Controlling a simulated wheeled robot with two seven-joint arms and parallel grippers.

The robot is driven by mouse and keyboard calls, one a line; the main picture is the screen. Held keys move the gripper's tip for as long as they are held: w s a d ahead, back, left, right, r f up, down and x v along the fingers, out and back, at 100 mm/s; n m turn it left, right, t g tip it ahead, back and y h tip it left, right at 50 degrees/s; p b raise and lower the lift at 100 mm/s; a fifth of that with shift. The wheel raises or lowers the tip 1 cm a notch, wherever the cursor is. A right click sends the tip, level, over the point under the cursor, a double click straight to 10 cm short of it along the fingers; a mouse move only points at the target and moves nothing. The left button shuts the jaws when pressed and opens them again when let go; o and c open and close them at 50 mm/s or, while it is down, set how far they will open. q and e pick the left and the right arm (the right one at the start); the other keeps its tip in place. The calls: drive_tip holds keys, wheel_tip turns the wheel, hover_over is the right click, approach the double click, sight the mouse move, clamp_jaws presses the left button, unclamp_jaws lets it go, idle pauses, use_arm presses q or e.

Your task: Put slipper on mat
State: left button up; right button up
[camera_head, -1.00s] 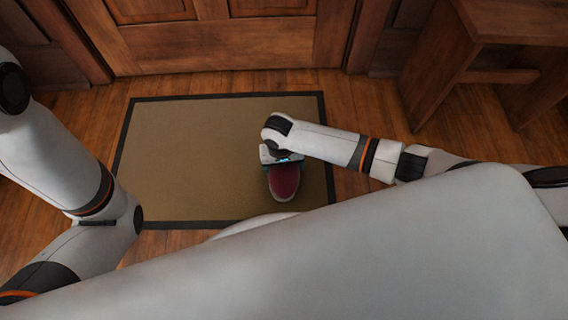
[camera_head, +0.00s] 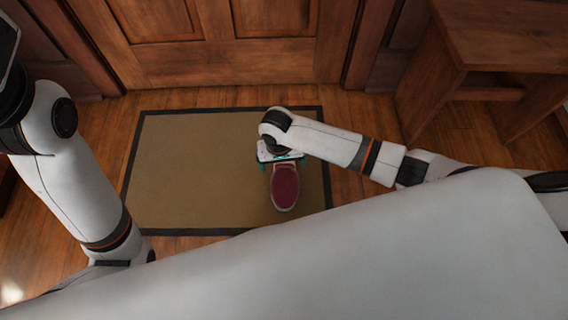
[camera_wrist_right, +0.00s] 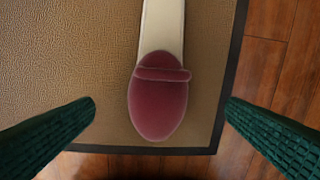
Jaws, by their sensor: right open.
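The slipper (camera_head: 285,188), maroon with a pale rim, lies on the tan, dark-bordered mat (camera_head: 190,170), near its right side. In the right wrist view the slipper (camera_wrist_right: 158,105) shows its maroon upper and a long cream part running to the top edge; it lies flat on the mat (camera_wrist_right: 70,60), inside the dark border. My right gripper (camera_head: 283,164) is open above the slipper, its green fingers wide apart on either side. In the wrist view both fingers stand clear of the slipper. My left gripper is out of view; only its arm shows at left.
A wooden door (camera_head: 225,50) stands behind the mat. A wooden bench or table (camera_head: 510,40) is at the upper right. The wood floor (camera_head: 360,110) around the mat is clear. The left and middle of the mat are empty.

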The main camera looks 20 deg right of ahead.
drive_tip(key=shift+a+r+p, duration=0.1)
drive_tip(key=shift+r+p, duration=0.3)
drive_tip(key=shift+r, duration=0.65)
